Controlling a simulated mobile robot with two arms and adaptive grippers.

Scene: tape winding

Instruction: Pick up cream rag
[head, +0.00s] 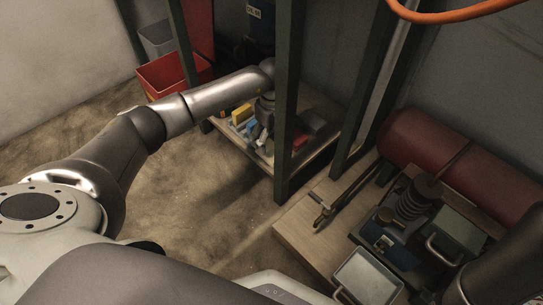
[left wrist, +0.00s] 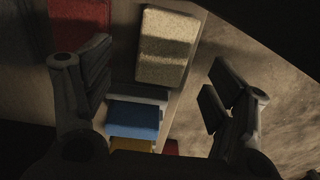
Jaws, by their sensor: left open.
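The cream rag (left wrist: 167,47) is a folded, pale block-like cloth lying on a wooden shelf in the left wrist view, with bands of shadow across it. My left gripper (left wrist: 158,88) is open, with one finger on either side of the view. The rag lies between and beyond the fingertips, and no contact shows. In the head view my left gripper (head: 263,138) points down over the low shelf behind a dark green post. I cannot make out the rag clearly there. My right gripper is not in view.
Blue (left wrist: 132,120), yellow (left wrist: 132,145) and red (left wrist: 80,25) folded pieces lie close to the rag. Dark green posts (head: 288,100) frame the shelf (head: 330,108). A red bin (head: 172,76) stands behind. A red tank (head: 460,165) and metal tools occupy the right side.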

